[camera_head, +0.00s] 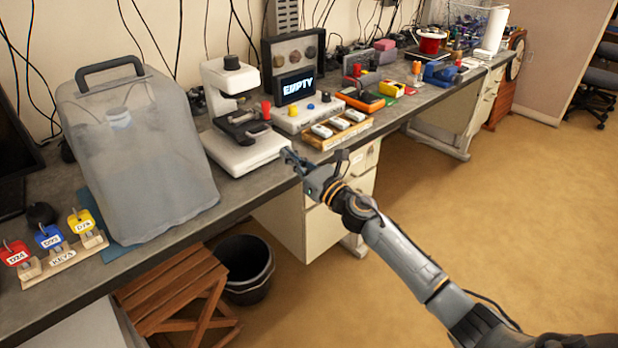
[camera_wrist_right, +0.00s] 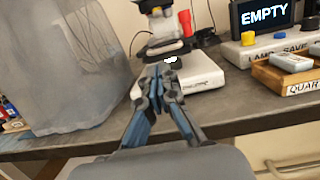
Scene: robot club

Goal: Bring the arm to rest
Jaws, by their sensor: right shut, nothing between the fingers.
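My right arm comes in from the lower right in the head view. Its gripper (camera_head: 287,156) is at the front edge of the grey bench (camera_head: 240,205), just in front of the white base of a microscope-like device (camera_head: 242,150). In the wrist view the right gripper (camera_wrist_right: 165,68) is shut and empty, its fingertips together in front of the device's white base (camera_wrist_right: 200,79). I cannot tell whether the fingertips touch it. My left gripper is not in either view.
Key tags on a wooden holder (camera_head: 62,262) lie nearer. An "EMPTY" display (camera_head: 297,84) and a wooden tray (camera_head: 322,144) stand right of the device. Below are a wooden stool (camera_head: 175,283) and black bin (camera_head: 247,290). Floor at right is clear.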

